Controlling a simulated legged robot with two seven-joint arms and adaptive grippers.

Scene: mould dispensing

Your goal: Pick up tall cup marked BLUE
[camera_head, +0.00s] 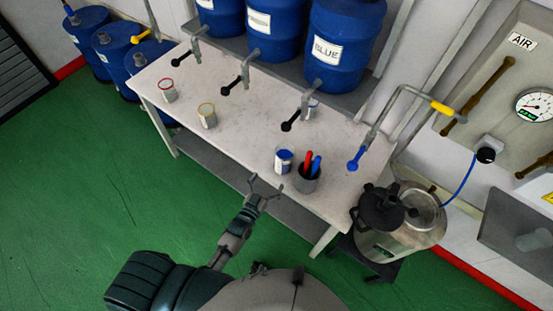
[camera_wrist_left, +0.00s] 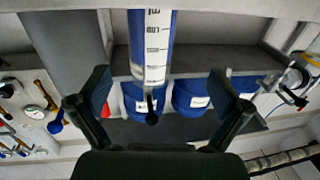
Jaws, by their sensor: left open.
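A white cup with blue on it (camera_head: 284,160) stands upright near the table's front edge in the head view, beside a dark holder. A tall cup with graduation marks and blue on its sides shows upside down in the left wrist view (camera_wrist_left: 152,50), ahead of and between the fingers; its BLUE marking cannot be read. My left gripper (camera_head: 266,186) is open and empty at the table's front edge, just short of the cup and not touching it. Its two fingers show wide apart in the left wrist view (camera_wrist_left: 160,88). My right gripper is not in view.
The dark holder (camera_head: 307,184) with red and blue items stands right of the cup. Red-rimmed (camera_head: 168,91) and yellow-rimmed (camera_head: 207,117) cups stand further left. A metal pot (camera_head: 402,240) stands right of the table (camera_head: 240,120). The table's middle is clear.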

